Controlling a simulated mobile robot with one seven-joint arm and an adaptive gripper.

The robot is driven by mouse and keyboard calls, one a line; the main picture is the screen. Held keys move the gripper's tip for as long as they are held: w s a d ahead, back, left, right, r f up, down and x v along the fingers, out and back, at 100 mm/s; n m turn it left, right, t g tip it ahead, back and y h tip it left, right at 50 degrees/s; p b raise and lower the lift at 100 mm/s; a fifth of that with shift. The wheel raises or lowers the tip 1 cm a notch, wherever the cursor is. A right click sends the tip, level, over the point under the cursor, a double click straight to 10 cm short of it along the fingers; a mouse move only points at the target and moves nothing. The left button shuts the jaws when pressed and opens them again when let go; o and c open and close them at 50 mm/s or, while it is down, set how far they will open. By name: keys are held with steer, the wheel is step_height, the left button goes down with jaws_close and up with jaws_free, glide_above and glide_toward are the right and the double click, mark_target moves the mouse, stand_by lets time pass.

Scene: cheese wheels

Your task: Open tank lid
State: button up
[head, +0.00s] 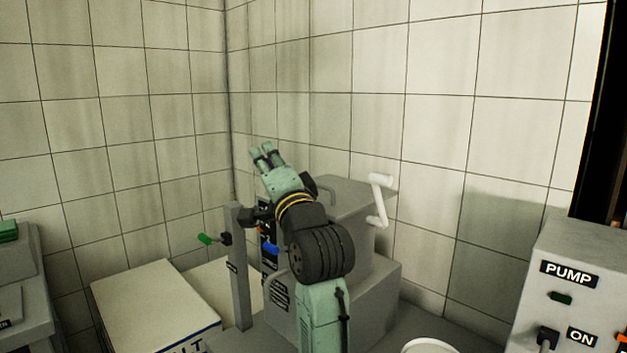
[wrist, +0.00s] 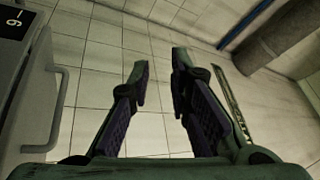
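A grey boxy machine (head: 357,192), which seems to be the tank, stands in the wall corner with its top down. My gripper points up and left, above the machine's left side, touching nothing. In the wrist view my gripper (wrist: 160,62) is open and empty, its fingers facing tiles. A bar handle (wrist: 63,112) on a grey body shows at the left there, apart from the fingers. My arm hides part of the machine's front.
A grey post (head: 238,275) with a green-tipped lever (head: 206,239) stands left of the machine. A pale box (head: 150,300) is at the lower left. A grey pump control box (head: 575,275) stands at the right. Tiled walls close off the back.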

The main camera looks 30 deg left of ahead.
mark_target(333, 212)
steer(key=w+d+f+m+g+h, duration=0.1)
steer(key=w+d+f+m, duration=0.1)
steer(key=w+m, duration=0.1)
steer(key=w+d+f+m+g+h, duration=0.1)
steer(key=w+d+f+m+h, duration=0.1)
steer(key=w+d+m, duration=0.1)
steer(key=w+d+f+m+g+h+p, duration=0.1)
steer(key=w+d+f+m, duration=0.1)
steer(key=w+d+m, duration=0.1)
steer(key=shift+w+d+m+h, duration=0.2)
steer(key=shift+w+m+h, duration=0.2)
steer(key=shift+w+m, duration=0.35)
steer(key=shift+w+d+f+g, duration=0.25)
steer(key=shift+f+g, duration=0.05)
steer(key=shift+g, duration=0.1)
steer(key=shift+w+a+f, duration=0.15)
steer(key=shift+a, duration=0.05)
steer(key=p+x, duration=0.3)
steer(key=x, duration=0.7)
steer(key=shift+w+f+p, duration=0.1)
steer(key=shift+p, duration=0.2)
jaws_close()
